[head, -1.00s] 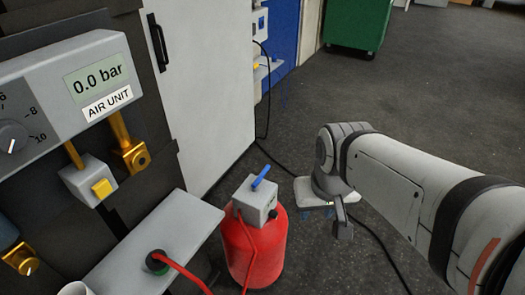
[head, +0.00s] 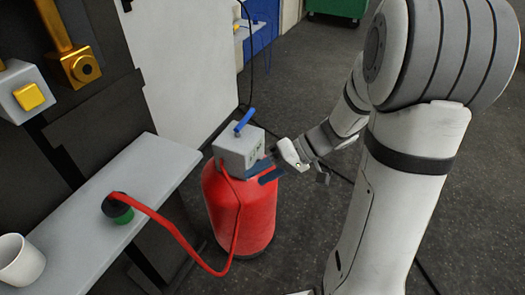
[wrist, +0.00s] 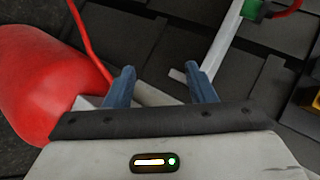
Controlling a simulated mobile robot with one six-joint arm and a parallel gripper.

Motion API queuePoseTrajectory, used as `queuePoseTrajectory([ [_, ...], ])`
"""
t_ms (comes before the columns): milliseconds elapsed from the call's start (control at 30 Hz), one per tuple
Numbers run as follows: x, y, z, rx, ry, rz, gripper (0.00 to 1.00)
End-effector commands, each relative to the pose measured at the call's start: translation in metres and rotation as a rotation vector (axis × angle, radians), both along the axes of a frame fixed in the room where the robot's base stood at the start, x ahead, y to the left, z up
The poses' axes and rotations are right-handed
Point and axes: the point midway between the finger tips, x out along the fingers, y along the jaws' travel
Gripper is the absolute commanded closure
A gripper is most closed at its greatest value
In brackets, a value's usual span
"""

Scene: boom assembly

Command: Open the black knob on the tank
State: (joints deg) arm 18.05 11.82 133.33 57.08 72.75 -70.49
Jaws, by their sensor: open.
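The red tank (head: 240,205) stands on the floor in the middle of the head view, with a grey box (head: 237,147) on top. A blue lever (head: 245,122) sits on that box. I cannot make out the black knob now; my gripper covers the box's right side. My gripper (head: 262,172) is beside that side, its blue fingers apart and empty. I cannot tell whether they touch the box. In the wrist view, my gripper (wrist: 160,78) shows two spread fingers, with the red tank (wrist: 42,85) to the left.
A grey shelf (head: 75,235) on the left holds a white mug (head: 20,262) and a black-and-green fitting (head: 117,208). A red hose (head: 170,228) runs from the fitting towards the tank. Open floor (head: 470,210) lies to the right.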

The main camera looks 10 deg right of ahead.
Motion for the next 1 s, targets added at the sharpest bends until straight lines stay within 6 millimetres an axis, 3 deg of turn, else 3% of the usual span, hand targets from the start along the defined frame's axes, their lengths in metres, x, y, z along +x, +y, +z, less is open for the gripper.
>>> queuePoseTrajectory([
  [33,0.019,-0.009,-0.045,0.091,-0.047,-0.043,0.50],
  [100,0.044,-0.022,-0.073,0.198,-0.151,-0.107,0.50],
  [300,0.101,-0.074,-0.144,0.355,-0.457,-0.323,0.50],
  [400,0.117,-0.097,-0.167,0.368,-0.568,-0.408,0.50],
  [533,0.127,-0.113,-0.181,0.366,-0.648,-0.468,0.50],
  [633,0.133,-0.112,-0.182,0.365,-0.669,-0.480,0.50],
  [1000,0.167,-0.068,-0.182,0.363,-0.669,-0.478,0.50],
])
